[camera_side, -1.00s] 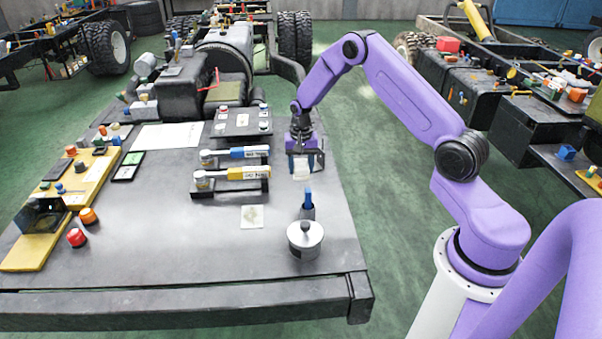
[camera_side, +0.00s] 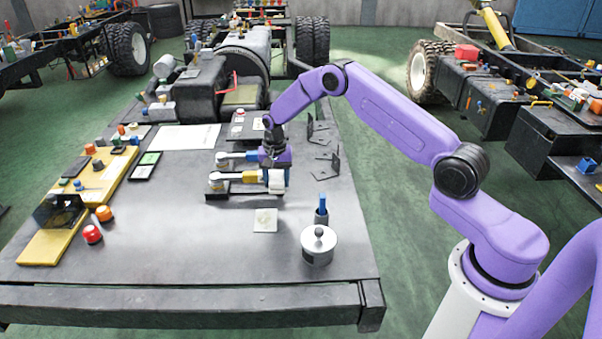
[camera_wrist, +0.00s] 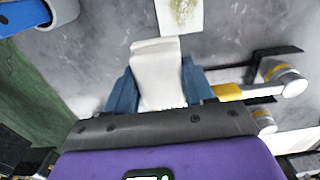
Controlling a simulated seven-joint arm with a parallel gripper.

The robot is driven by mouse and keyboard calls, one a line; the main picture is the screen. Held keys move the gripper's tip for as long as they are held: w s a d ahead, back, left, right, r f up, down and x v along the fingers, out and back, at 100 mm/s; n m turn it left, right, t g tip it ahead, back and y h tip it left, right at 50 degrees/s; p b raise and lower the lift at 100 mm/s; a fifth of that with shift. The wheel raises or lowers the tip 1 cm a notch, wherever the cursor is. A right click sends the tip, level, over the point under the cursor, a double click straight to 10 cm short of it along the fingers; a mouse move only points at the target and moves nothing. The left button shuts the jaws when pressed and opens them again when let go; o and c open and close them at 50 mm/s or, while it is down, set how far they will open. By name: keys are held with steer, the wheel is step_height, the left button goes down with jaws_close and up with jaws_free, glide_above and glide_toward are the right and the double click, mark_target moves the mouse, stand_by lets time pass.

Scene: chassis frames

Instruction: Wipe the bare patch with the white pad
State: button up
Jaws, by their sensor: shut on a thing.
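My gripper (camera_side: 277,180) is shut on the white pad (camera_wrist: 157,75), which sits between its two blue fingers in the wrist view. In the side view the pad (camera_side: 277,184) hangs below the gripper, in front of the yellow-handled tool's right end. The bare patch is a greenish-beige smudge on a pale square (camera_side: 265,220) on the grey table. The pale square also shows at the top of the wrist view (camera_wrist: 180,12), just beyond the pad's end. The pad is apart from the square in the side view; its height over the table is hard to tell.
The yellow-handled tool (camera_side: 240,178) and a blue-handled tool (camera_side: 232,156) lie on holders beside the gripper. A cup with a blue item (camera_side: 321,213) and a lidded silver pot (camera_side: 319,245) stand right of the square.

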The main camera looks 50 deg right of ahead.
steer(key=w+a, duration=0.2)
steer(key=a, duration=0.2)
glide_above(266, 210)
steer(key=shift+s+f, duration=0.1)
steer(key=shift+f, duration=3.35)
steer(key=shift+s+a+f, duration=0.2)
steer(key=shift+a+f, duration=0.05)
steer(key=shift+f, duration=0.2)
steer(key=shift+s+a+f, duration=0.2)
steer(key=shift+a+f, duration=0.05)
steer(key=shift+f, duration=0.15)
steer(key=shift+c, duration=0.3)
steer(key=shift+s+a, duration=2.45)
steer(key=shift+s, duration=0.1)
steer(key=shift+w+d, duration=3)
steer(key=shift+r, duration=4.1)
